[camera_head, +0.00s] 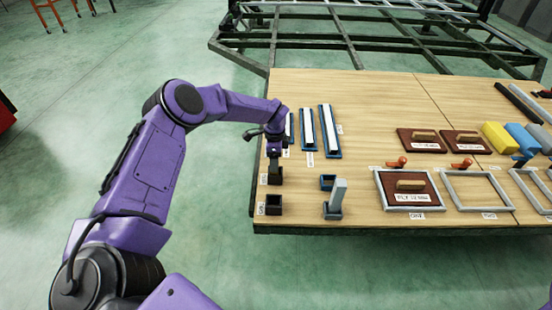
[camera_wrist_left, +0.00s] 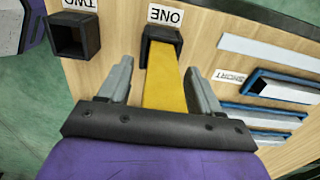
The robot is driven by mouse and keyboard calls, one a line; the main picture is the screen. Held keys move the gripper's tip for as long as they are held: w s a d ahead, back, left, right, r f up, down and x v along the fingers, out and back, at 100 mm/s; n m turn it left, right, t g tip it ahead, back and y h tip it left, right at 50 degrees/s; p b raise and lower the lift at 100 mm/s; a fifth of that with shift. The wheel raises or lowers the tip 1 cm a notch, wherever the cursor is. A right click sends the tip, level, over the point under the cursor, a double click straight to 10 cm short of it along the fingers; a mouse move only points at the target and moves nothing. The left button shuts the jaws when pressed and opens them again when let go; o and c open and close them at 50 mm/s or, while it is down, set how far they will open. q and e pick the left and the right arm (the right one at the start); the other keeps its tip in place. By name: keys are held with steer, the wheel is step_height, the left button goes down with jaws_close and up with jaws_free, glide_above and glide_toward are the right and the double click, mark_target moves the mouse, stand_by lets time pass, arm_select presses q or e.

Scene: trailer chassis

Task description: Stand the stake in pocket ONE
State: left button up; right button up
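The yellow stake (camera_wrist_left: 168,88) shows in the wrist view, running from under my left gripper's palm to pocket ONE (camera_wrist_left: 176,36), a dark square socket. Its far end appears to be inside the socket mouth; how deep, I cannot tell. My left gripper (camera_wrist_left: 160,85) is open, with one grey finger on each side of the stake and visible gaps to it. In the head view the left gripper (camera_head: 275,150) is above pocket ONE (camera_head: 271,178); the stake is hidden there. My right gripper is not in view.
Pocket TWO (camera_head: 273,206) stands empty beside pocket ONE. Blue trays (camera_head: 329,130) with white bars lie farther back. Frames and boards (camera_head: 421,140) fill the right.

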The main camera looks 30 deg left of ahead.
arm_select(q)
step_height(320, 180, up, 12)
steer(key=shift+r+p, duration=0.15)
steer(key=shift+p, duration=0.4)
